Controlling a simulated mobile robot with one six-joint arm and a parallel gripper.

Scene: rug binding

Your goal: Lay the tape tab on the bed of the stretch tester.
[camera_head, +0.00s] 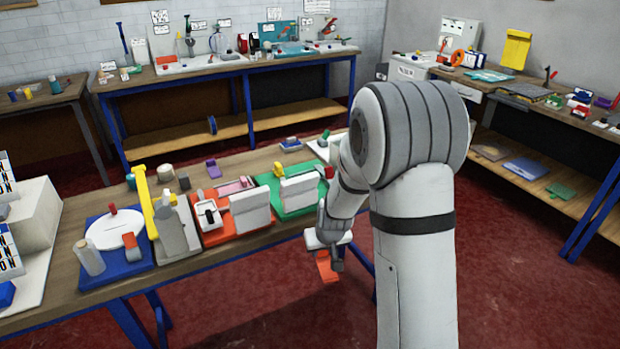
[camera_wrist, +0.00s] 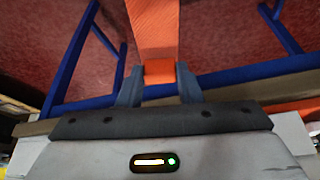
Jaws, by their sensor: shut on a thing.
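My gripper (camera_head: 326,246) hangs in front of the near bench's front edge, over the red floor. It is shut on an orange tab (camera_head: 327,270), which I take for the tape tab. In the wrist view the fingers of my gripper (camera_wrist: 159,75) pinch the near end of the orange tab (camera_wrist: 156,28), and a wider strip runs away toward the top edge. I cannot tell for sure which device is the stretch tester. An orange-based device (camera_head: 232,238) and a green-based device (camera_head: 311,207), both with white blocks, stand on the bench behind my gripper.
The near bench (camera_head: 176,276) also holds a blue-based device with a white disc (camera_head: 112,229) and a grey stand with a yellow bar (camera_head: 176,232). Another bench (camera_head: 226,67) stands at the back, and one with a shelf (camera_head: 530,100) at the right. Open floor (camera_head: 270,300) lies in front.

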